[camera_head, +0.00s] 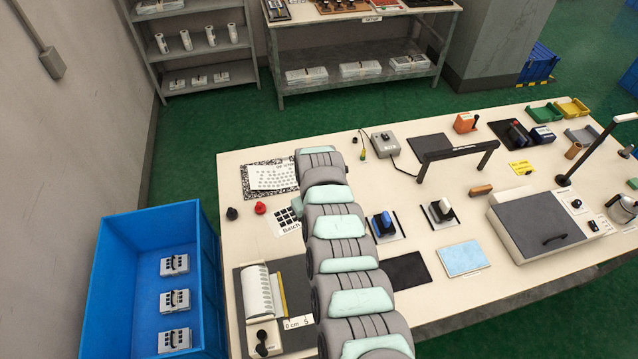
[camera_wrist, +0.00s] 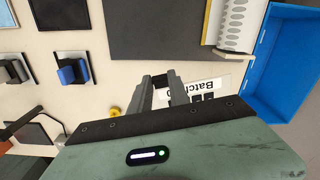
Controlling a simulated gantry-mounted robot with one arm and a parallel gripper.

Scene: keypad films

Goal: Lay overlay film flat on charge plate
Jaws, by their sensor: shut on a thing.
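My gripper (camera_wrist: 160,92) is shut, pointing down over the table; in the head view my own arm hides it. A white sheet with black squares and the word "Batch" (camera_wrist: 205,85) shows at and beyond the fingertips. It also shows in the head view (camera_head: 287,218), partly behind my arm. I take it for the overlay film held by the fingers, but the grip itself is not clear. Dark flat plates lie at the back (camera_head: 430,147) and front (camera_head: 405,271) of the table. I cannot tell which is the charge plate.
A blue bin (camera_head: 208,255) stands at the table's left edge. A roll on a stand (camera_head: 258,290) sits on a dark mat at front left. A raised black bar (camera_head: 455,154) and a lidded machine (camera_head: 535,225) stand to the right. A red knob (camera_head: 260,207) is near the sheet.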

